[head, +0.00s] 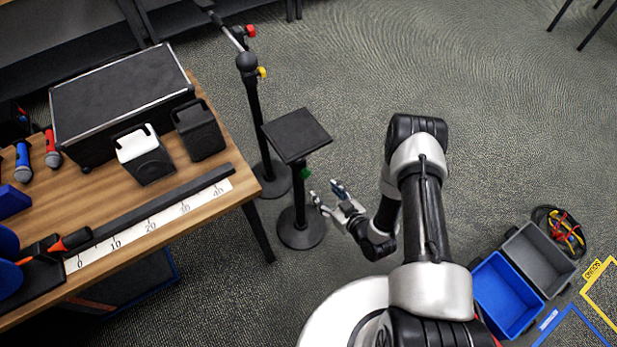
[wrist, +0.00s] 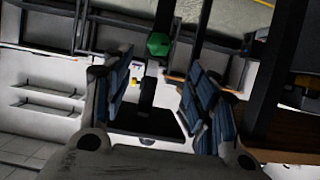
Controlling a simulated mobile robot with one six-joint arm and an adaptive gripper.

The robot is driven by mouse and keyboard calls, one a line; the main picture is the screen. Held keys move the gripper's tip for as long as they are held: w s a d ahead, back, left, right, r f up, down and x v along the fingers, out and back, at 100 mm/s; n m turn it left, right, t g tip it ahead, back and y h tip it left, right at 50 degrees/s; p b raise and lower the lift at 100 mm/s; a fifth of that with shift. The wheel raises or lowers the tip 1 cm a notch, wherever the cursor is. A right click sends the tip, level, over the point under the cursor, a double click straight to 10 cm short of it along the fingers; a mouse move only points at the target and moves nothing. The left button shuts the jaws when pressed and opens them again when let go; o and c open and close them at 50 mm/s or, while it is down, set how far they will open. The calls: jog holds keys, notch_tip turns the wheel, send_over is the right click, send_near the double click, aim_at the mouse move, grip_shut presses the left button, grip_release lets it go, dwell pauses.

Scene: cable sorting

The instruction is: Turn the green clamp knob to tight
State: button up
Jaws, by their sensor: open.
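The green clamp knob (head: 305,173) sits on the post of a short black stand, just under its square top plate (head: 297,133). In the wrist view the green knob (wrist: 158,43) shows whole, ahead of and between the fingers, on the dark post. My gripper (head: 325,191) is open and empty, a little right of and below the knob in the head view. Its blue-padded fingers also show in the wrist view (wrist: 158,84), spread apart. The knob is apart from both fingers. The knob's turn angle is too small to read.
A taller stand with a red knob (head: 250,31) and a yellow knob (head: 262,72) stands behind the short one. A wooden table (head: 205,207) with speakers and a ruler is at left. Blue (head: 507,295) and grey (head: 540,258) bins lie at right. Open carpet lies behind my arm.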

aim_at(308, 176)
jog(key=b+x, duration=0.3)
jog(key=x, duration=0.9)
jog(key=shift+w+a+b, duration=0.1)
jog(key=shift+w+b, duration=0.05)
jog(key=shift+b, duration=0.25)
jog(key=shift+c, duration=0.5)
jog(key=c, duration=0.9)
